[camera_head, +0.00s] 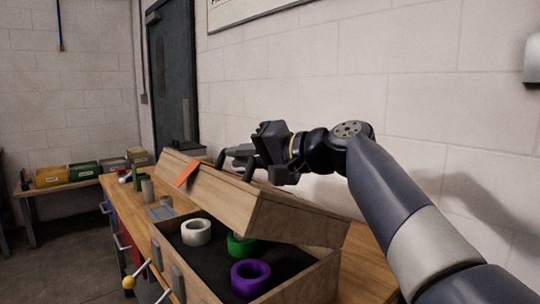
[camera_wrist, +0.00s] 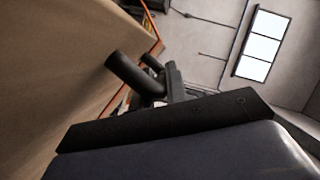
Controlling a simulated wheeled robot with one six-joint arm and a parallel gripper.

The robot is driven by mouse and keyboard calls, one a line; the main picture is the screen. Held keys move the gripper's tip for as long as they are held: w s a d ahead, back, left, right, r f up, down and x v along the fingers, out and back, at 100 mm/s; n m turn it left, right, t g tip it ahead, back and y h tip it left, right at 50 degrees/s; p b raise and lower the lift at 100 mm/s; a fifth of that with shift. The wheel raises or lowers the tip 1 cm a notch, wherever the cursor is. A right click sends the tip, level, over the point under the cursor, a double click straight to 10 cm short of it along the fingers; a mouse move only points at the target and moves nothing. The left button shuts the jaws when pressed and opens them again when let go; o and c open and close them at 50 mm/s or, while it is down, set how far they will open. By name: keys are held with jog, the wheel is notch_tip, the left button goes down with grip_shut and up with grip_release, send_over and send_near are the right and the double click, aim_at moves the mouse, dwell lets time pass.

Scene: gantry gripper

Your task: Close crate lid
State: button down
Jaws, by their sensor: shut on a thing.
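The wooden crate (camera_head: 318,284) stands on the workbench with its top partly open. Its lid (camera_head: 265,200) is tilted above the crate, and a dark gap shows between lid and crate along the near side. My gripper (camera_head: 243,161) is at the upper edge of the lid, shut on the lid. In the wrist view the lid (camera_wrist: 55,55) fills the left side, beside the dark fingers of my gripper (camera_wrist: 143,75). The exact contact is partly hidden. An orange patch (camera_head: 186,173) shows on the lid near its far end.
Inside the crate lie a white ring (camera_head: 196,232), a green ring (camera_head: 240,246), partly hidden by the lid, and a purple ring (camera_head: 251,279). The workbench (camera_head: 366,262) stands along the block wall (camera_head: 420,110). Small items stand beyond the crate; bins (camera_head: 84,171) sit farther back.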

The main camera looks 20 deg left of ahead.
jog(key=s+a+f+n+b, duration=0.1)
jog(key=s+f+b, duration=0.1)
jog(key=f, duration=0.1)
jog(key=s+a+f+n+h+b, duration=0.1)
jog(key=s+f+b, duration=0.1)
jog(key=f, duration=0.1)
jog(key=s+a+f+n+t+b, duration=0.1)
jog(key=s+a+f+b, duration=0.1)
jog(key=f, duration=0.2)
jog(key=shift+s+a+n+h, duration=0.1)
jog(key=shift+s+n+h, duration=0.1)
jog(key=shift+n+h, duration=0.15)
jog(key=shift+s+a+f+n+h+b, duration=0.1)
jog(key=shift+s+f+n+h+b, duration=0.05)
jog(key=shift+f+b, duration=0.25)
jog(key=shift+s+a+f+n+h+b, duration=0.1)
jog(key=shift+f+b, duration=0.15)
jog(key=shift+f, duration=0.2)
jog(key=shift+f, duration=0.15)
jog(key=c, duration=1.7)
grip_release()
jog(key=shift+a, duration=0.1)
jog(key=o, duration=0.3)
jog(key=shift+r, duration=0.2)
